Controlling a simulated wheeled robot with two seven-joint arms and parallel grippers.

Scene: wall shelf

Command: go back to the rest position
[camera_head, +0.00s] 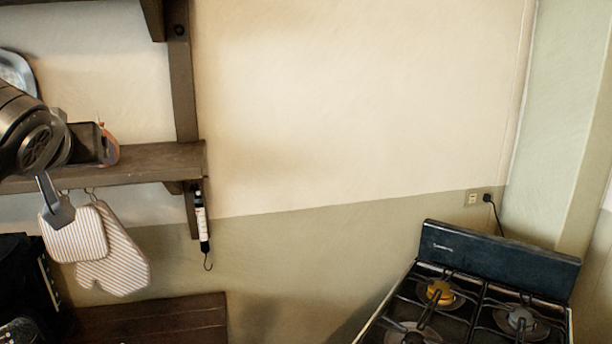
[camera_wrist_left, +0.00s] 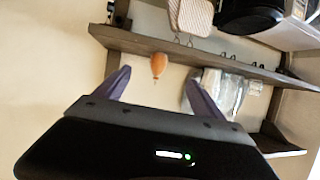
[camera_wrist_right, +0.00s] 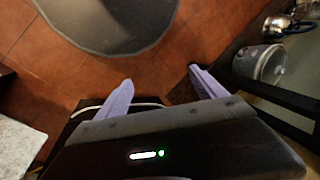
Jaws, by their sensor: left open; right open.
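My left gripper (camera_wrist_left: 156,80) is open and empty in the left wrist view, its two fingers apart. In the head view my left arm comes in at the left edge, in front of the wooden wall shelf (camera_head: 165,160), with a grey finger (camera_head: 58,205) pointing down. An orange-brown rounded object (camera_wrist_left: 158,65) stands at the shelf in the left wrist view, beyond the fingers and apart from them. My right gripper (camera_wrist_right: 160,78) is open and empty above a tiled floor; it is outside the head view.
Striped oven mitts (camera_head: 115,260) and a dark bottle-like object (camera_head: 201,218) hang below the shelf. A stove (camera_head: 500,262) stands at the right. In the right wrist view, a pot (camera_wrist_right: 262,65) and a kettle (camera_wrist_right: 280,25) are at the right. The wall's middle is bare.

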